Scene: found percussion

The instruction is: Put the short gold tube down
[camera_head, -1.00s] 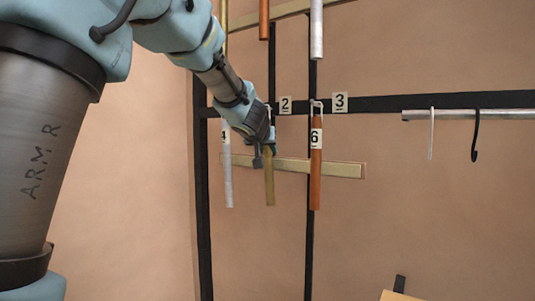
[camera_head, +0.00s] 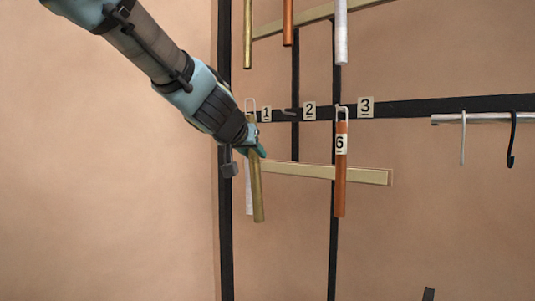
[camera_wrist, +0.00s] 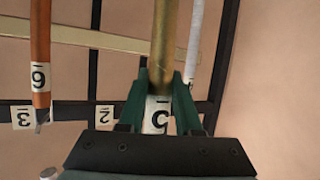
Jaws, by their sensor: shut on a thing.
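The short gold tube (camera_head: 257,195) is in my gripper (camera_head: 254,148), slightly tilted in front of the rack. In the wrist view my gripper (camera_wrist: 160,95) has its green fingers on both sides of the gold tube (camera_wrist: 165,40), near its tag marked 5 (camera_wrist: 156,116). The tube's lower end hangs free. A white-silver tube (camera_head: 248,200) is close behind it and partly hidden by it. It also shows beside the gold tube in the wrist view (camera_wrist: 196,40). Whether they touch cannot be told.
A black frame (camera_head: 400,105) carries tags 1, 2 and 3. A copper tube (camera_head: 341,185) tagged 6 hangs to the right. A pale horizontal bar (camera_head: 310,172) runs behind. A gold tube (camera_head: 247,35) hangs higher up. A rail (camera_head: 480,119) with hooks is at right.

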